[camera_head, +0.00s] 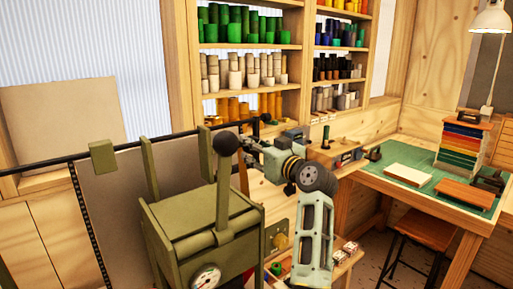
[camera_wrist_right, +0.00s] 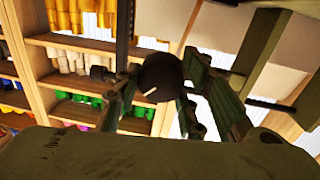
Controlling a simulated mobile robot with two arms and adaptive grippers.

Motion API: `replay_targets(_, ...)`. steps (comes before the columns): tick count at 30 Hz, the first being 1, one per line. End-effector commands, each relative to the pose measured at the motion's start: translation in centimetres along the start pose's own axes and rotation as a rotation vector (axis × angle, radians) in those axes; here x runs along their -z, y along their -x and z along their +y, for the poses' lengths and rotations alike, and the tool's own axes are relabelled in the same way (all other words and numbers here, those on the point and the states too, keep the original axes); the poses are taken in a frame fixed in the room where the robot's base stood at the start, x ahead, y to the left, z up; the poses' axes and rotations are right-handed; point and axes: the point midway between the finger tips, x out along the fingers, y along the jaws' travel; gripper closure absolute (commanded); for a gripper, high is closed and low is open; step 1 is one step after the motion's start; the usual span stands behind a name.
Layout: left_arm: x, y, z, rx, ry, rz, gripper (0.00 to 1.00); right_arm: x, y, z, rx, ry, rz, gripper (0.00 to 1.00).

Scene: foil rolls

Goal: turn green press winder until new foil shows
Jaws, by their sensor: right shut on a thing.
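The green press (camera_head: 195,225) stands at the front, with a gauge on its face and an upright lever topped by a black ball. A brass-coloured round hub (camera_head: 281,241) shows at its right side; I cannot tell whether it belongs to the winder. My right gripper (camera_head: 248,150) is behind and right of the lever, its fingertips partly hidden. In the right wrist view its fingers stand either side of a dark round knob (camera_wrist_right: 161,77), and it is shut on it. I cannot tell whether this knob is the lever's ball. No foil is clearly visible. My left gripper is out of view.
Shelves (camera_head: 250,47) with several coloured rolls stand behind. A black rail (camera_head: 50,162) runs behind the press. At the right are a workbench with a green mat (camera_head: 440,185), a stool (camera_head: 437,228) and a lamp (camera_head: 490,20).

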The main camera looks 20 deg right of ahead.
Motion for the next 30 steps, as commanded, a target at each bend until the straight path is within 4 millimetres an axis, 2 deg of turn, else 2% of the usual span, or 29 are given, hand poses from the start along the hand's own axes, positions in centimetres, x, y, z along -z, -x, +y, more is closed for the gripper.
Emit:
replay_targets(5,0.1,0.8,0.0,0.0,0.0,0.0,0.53,0.2,0.1,0.3,-0.006,-0.077,-0.007,0.9)
replay_targets(15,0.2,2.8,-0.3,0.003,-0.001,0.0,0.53,0.0,0.1,0.3,-0.005,-0.366,-0.031,0.9)
replay_targets(26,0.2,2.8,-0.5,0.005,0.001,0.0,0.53,-0.2,0.1,0.3,-0.005,-0.399,-0.033,0.9)
replay_targets(27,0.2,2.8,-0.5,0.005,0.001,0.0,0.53,-0.2,0.1,0.3,-0.005,-0.399,-0.033,0.63)
replay_targets(30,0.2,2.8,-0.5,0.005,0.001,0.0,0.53,-0.2,0.1,0.3,-0.005,-0.398,-0.033,0.54)
